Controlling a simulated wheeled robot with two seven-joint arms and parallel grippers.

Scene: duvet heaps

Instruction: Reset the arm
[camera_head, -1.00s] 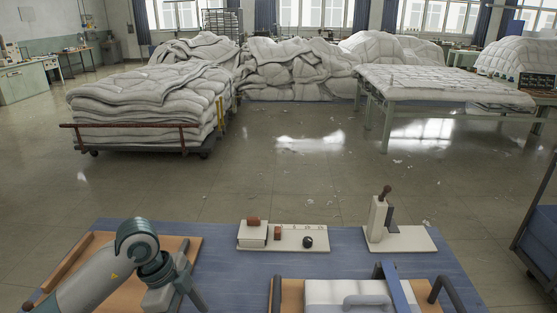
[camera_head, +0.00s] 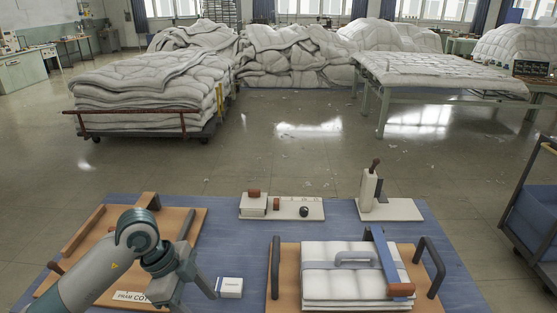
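My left arm comes in from the lower left over a wooden board (camera_head: 83,246). Its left gripper (camera_head: 193,290) is low in the picture and partly cut off or hidden by the wrist. I cannot tell whether its fingers are apart, and I see nothing clearly held. A small white box (camera_head: 230,287) lies on the blue table surface just right of it. My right gripper is not in view.
The blue worktable (camera_head: 330,223) also bears a right wooden board (camera_head: 283,290) with folded white quilting (camera_head: 325,255) and dark handles. Behind are a white tray (camera_head: 290,208) and a white stand (camera_head: 391,209). A blue cart (camera_head: 535,209) stands right. Duvet heaps (camera_head: 295,55) lie beyond open floor.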

